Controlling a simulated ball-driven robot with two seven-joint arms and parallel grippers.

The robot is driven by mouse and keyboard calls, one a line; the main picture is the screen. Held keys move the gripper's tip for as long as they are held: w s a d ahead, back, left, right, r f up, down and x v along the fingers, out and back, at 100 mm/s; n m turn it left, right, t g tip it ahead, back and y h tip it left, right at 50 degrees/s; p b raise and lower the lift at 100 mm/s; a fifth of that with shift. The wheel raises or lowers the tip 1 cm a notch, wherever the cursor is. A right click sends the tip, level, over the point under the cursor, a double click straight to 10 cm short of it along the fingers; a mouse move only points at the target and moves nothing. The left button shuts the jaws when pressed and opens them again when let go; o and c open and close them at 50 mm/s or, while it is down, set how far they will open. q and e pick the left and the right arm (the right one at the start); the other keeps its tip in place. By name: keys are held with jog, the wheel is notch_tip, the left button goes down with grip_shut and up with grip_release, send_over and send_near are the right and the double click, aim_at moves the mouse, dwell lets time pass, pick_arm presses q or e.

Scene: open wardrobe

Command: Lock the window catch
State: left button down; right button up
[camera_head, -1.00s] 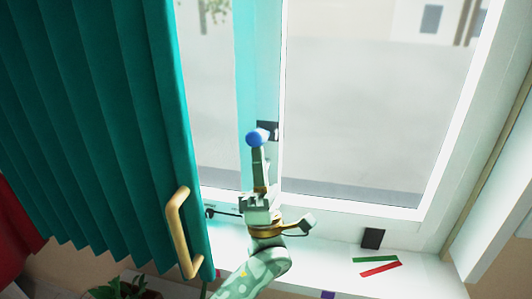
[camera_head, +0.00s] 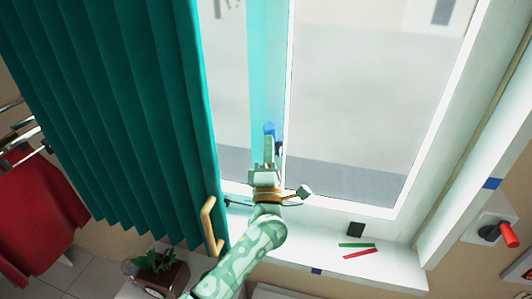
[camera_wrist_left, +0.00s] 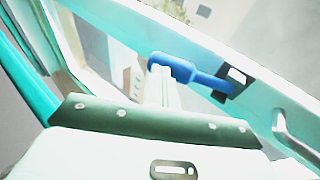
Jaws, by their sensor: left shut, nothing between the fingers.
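The window catch has a blue handle (camera_head: 269,130) on a small black plate (camera_head: 279,148), at the meeting of the window panes. In the left wrist view the blue handle (camera_wrist_left: 190,68) runs sideways from the black plate (camera_wrist_left: 235,82) and has a rounded end. My left gripper (camera_head: 269,147) is shut and empty, with its fingertips at the handle. In the left wrist view its fingertips (camera_wrist_left: 168,72) are at the rounded end and seem to touch it. My right gripper is not in view.
The white sill (camera_head: 385,268) holds a black block (camera_head: 356,229), a green strip (camera_head: 357,245) and a red strip (camera_head: 360,253). A potted plant (camera_head: 158,268) stands below the curtain.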

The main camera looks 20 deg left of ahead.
pick_arm(q)
jog(key=shift+w+r, duration=0.45)
jog(key=shift+w, duration=0.1)
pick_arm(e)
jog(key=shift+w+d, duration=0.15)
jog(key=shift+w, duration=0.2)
pick_arm(q)
jog(key=shift+w, duration=0.1)
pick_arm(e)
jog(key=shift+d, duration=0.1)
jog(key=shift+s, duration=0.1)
